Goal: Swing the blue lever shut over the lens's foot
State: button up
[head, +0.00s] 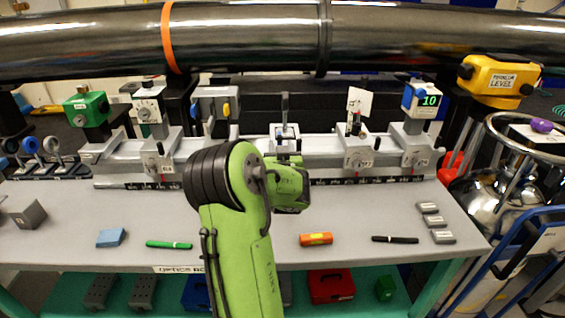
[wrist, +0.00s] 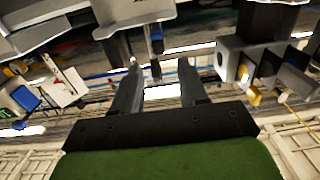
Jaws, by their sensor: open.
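My gripper (wrist: 157,63) is open, with its two fingers apart and nothing between their tips in the wrist view. My arm hides the carrier's lower part and my fingertips there. I cannot make out the lens or its foot clearly.
A large pipe (head: 250,35) crosses above. An orange cylinder (head: 316,239) and pens lie on the bench in front.

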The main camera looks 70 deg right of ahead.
jog(key=b+v, duration=0.3)
jog(key=v, duration=0.5)
jog(key=shift+s+a, duration=0.15)
jog(key=shift+a, duration=0.2)
jog(key=shift+f, duration=0.15)
